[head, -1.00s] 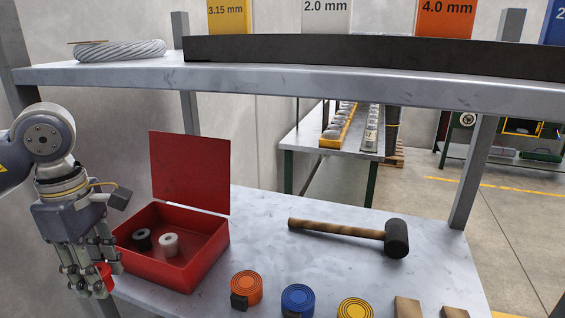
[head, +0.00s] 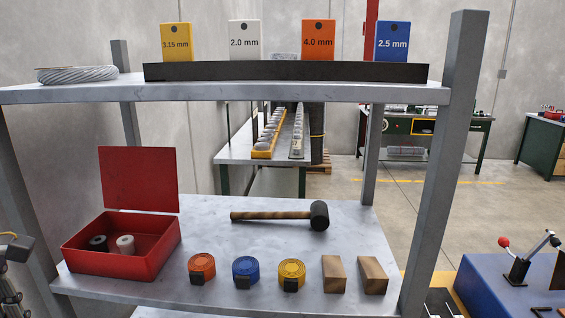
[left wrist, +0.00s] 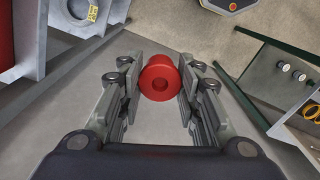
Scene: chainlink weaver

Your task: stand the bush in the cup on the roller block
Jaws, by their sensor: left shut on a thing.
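The red bush (left wrist: 158,83) is a short flanged cylinder with a central hole, seen end-on in the left wrist view. My left gripper (left wrist: 160,80) is shut on it, with a finger at each side. In the head view only part of my left gripper (head: 10,292) shows at the left edge, and the bush is out of sight there. I cannot make out the cup or the roller block in either view. A blue machine bed (head: 490,292) with levers stands at the lower right of the head view. My right gripper is not in view.
An open red box (head: 150,255) holds a black bush (head: 98,243) and a white bush (head: 126,245). On the same shelf (head: 205,232) lie a mallet (head: 272,215), several tape coils and two wooden blocks. A shelf post (head: 435,170) stands before the blue machine.

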